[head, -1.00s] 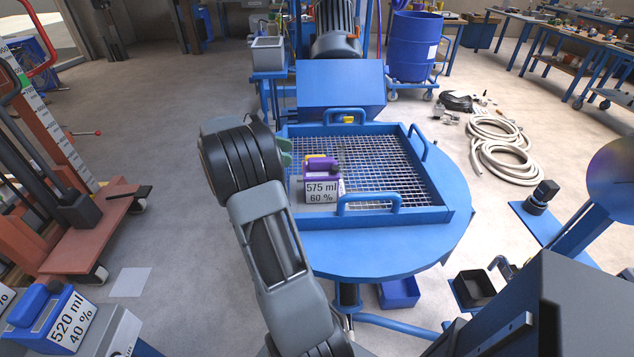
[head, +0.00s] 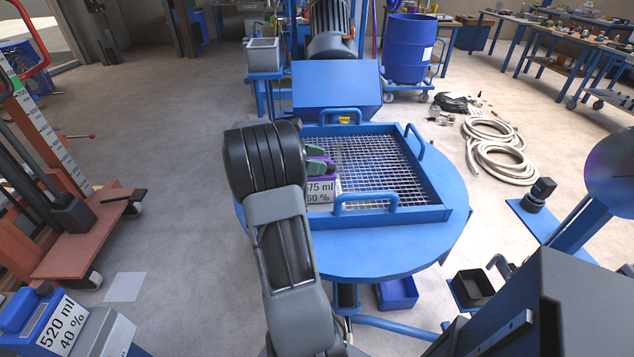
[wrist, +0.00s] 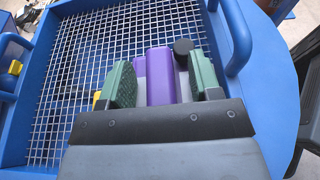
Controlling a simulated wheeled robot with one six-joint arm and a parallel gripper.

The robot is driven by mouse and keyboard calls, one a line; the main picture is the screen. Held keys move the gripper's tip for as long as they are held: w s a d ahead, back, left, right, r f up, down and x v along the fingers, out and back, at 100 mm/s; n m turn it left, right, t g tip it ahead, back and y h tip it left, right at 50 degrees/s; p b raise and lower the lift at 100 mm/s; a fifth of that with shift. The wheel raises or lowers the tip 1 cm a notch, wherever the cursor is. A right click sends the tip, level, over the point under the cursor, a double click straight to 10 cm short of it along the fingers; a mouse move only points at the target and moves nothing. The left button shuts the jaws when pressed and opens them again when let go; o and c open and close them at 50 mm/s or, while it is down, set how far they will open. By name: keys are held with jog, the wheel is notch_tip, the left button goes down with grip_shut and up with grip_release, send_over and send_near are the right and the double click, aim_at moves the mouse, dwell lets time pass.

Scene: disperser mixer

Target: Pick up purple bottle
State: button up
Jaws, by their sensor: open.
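The purple bottle (wrist: 160,75) lies between the two green finger pads of my gripper (wrist: 160,85) in the wrist view, with a dark round cap at its right end. The jaws are open around it, with a gap at the left pad; whether the right pad touches cannot be told. In the head view the purple bottle (head: 327,163) shows just right of my wrist, above a label reading about 575 ml, 60 % (head: 321,190). My arm hides much of it. It is over the wire mesh of the blue framed tray (head: 425,180).
The tray has raised blue handles, one at the front (head: 367,200) and one on the right (head: 417,141). The round blue table (head: 400,245) is bare around the tray. A blue box-shaped cover (head: 337,88) stands behind it. A yellow piece (wrist: 97,98) shows beside the left pad.

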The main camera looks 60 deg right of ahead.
jog(key=shift+c, duration=0.3)
grip_shut()
dwell(0.3)
